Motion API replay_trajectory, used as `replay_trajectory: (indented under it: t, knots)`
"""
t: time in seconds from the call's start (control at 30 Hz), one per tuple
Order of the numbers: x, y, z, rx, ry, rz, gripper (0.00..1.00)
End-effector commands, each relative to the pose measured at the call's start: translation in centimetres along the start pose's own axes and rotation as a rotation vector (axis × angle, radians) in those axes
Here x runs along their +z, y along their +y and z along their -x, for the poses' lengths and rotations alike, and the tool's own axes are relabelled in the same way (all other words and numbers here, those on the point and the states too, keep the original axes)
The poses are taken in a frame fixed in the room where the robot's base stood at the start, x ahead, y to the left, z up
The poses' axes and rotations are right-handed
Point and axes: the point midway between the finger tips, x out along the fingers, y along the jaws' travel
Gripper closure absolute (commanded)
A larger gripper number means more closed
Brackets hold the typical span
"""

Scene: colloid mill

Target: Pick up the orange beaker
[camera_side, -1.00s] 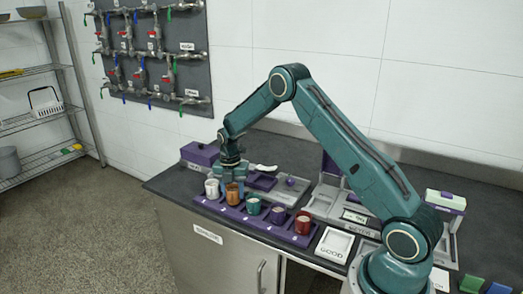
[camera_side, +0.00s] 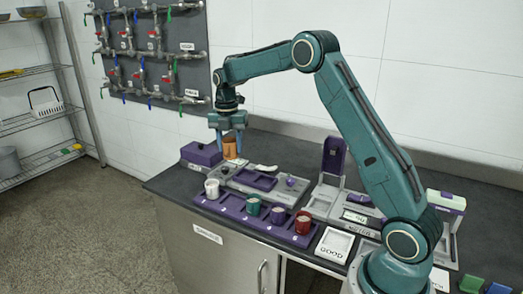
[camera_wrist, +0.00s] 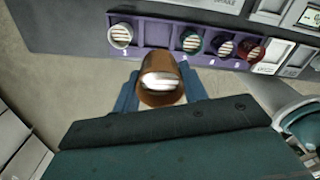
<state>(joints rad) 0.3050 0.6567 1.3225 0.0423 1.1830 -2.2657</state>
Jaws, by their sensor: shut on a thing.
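The orange beaker (camera_side: 230,150) is held upright in the air, above the back part of the bench in the side view. My gripper (camera_side: 231,142) is shut on it, with blue fingers on both sides. In the wrist view the beaker (camera_wrist: 160,82) sits between the fingers, with something pale inside it. The purple rack (camera_side: 270,228) below holds a white beaker (camera_side: 212,188), a green beaker (camera_side: 253,206), a purple beaker (camera_side: 278,214) and a red beaker (camera_side: 303,222). The rack's slot between the white and green beakers is empty.
A purple box (camera_side: 202,153) stands at the bench's left end. A grey tray with purple recesses (camera_side: 255,180) lies behind the rack. A framed plate marked GOOD (camera_side: 335,245) and a scale (camera_side: 356,217) are to the right. The air around the held beaker looks clear.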

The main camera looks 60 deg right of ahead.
Motion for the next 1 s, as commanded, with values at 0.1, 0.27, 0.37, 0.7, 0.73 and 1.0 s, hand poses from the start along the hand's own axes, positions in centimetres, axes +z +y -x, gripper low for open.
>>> replay_trajectory:
  t: [0.1, 0.27, 0.37, 0.7, 0.73, 1.0]
  knots:
    - [0.0, 0.0, 1.1, 0.001, -0.001, 0.0, 0.8]
    - [0.0, 0.0, 1.6, 0.001, -0.001, 0.0, 0.8]
    - [0.0, 0.0, 1.7, 0.001, -0.001, 0.0, 0.8]
    - [0.0, 0.0, 1.6, 0.001, 0.0, 0.0, 0.8]
    - [0.0, 0.0, 1.6, 0.001, 0.0, 0.0, 0.8]
    - [1.2, -0.9, 1.9, 0.001, 0.0, -0.008, 0.8]
